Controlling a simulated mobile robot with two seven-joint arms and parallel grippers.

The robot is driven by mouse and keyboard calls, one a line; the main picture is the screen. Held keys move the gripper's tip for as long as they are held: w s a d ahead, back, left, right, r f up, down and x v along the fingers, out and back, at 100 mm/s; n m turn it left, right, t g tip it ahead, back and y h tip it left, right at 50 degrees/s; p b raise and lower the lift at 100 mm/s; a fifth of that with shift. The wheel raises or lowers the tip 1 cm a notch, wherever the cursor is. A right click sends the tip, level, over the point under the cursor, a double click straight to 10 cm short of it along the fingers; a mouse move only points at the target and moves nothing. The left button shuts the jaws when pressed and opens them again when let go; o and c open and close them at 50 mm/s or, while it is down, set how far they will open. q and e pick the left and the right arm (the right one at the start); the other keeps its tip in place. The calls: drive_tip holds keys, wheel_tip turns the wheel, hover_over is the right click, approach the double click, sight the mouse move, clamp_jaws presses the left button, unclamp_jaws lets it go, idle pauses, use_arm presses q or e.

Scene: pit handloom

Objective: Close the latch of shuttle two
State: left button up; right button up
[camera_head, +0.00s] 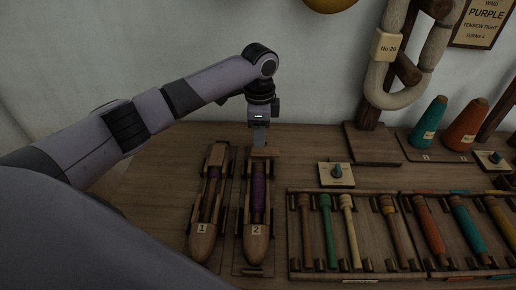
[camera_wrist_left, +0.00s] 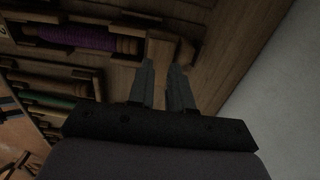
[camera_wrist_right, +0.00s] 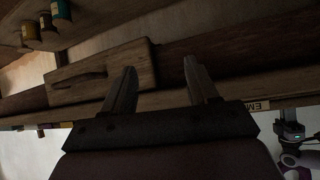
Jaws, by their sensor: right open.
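Shuttle two (camera_head: 257,228) lies on the bench beside shuttle one (camera_head: 203,228), with purple thread (camera_head: 258,186) inside. A wooden block, seemingly its latch (camera_head: 266,152), sits at its far end and sticks out to the right; the block on shuttle one lies in line with its body. My left gripper (camera_head: 260,143) points down at the far edge of the latch.
A rack of coloured bobbins (camera_head: 365,278) and a small plate with a knob (camera_head: 337,174) stand right of shuttle two. Cones (camera_head: 428,122) stand at the back right. In the right wrist view, a slotted wooden piece (camera_wrist_right: 100,75) lies beyond the fingers.

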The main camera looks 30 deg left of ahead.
sight(259, 151)
use_arm(q)
wheel_tip(259, 151, down, 5)
drive_tip(key=shift+r+b, duration=0.1)
drive_tip(key=shift+b, duration=0.3)
drive_tip(key=shift+c, duration=0.4)
clamp_jaws()
